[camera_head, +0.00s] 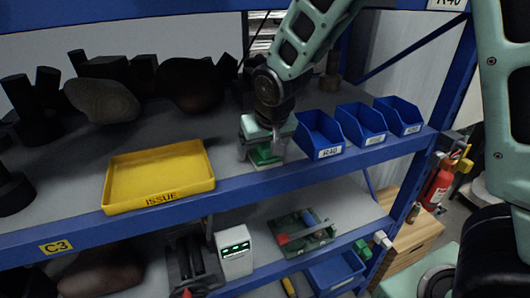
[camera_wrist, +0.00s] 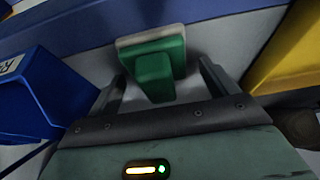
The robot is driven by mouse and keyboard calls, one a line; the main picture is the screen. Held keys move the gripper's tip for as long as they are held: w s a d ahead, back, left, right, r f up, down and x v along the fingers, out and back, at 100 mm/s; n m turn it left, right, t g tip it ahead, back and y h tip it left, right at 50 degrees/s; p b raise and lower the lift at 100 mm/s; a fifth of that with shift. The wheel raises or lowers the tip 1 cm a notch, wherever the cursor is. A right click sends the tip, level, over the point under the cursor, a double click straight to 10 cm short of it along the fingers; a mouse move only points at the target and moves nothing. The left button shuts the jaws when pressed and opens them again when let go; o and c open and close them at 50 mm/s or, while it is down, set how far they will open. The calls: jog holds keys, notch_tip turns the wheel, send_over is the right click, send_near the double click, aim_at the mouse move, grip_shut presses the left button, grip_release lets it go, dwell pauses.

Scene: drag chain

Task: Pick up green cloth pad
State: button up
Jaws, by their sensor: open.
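The green cloth pad (camera_head: 263,157) sits on the shelf under my gripper, between the yellow tray and the blue bins. In the wrist view the pad (camera_wrist: 158,55) shows as a green piece with a pale edge and a raised green block. My gripper (camera_head: 262,150) points down over it and is open. In the wrist view my gripper (camera_wrist: 163,74) has one finger on each side of the raised block, with a gap visible on both sides. My gripper hides the pad's upper part in the head view.
A yellow ISSUE tray (camera_head: 160,178) lies to the left. Blue bins (camera_head: 320,135) stand close on the right. Dark objects (camera_head: 105,98) fill the shelf's back left. The blue shelf edge (camera_head: 250,188) runs just in front of the pad.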

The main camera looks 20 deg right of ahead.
jog(key=c, duration=1.1)
jog(key=shift+o, duration=0.2)
jog(key=shift+r, duration=0.1)
jog(key=shift+r+b, duration=0.5)
jog(key=shift+r, duration=0.3)
jog(key=shift+b+v, duration=0.6)
jog(key=shift+v, duration=0.35)
jog(key=s+b, duration=0.5)
jog(key=s, duration=1.2)
jog(key=shift+s, duration=0.15)
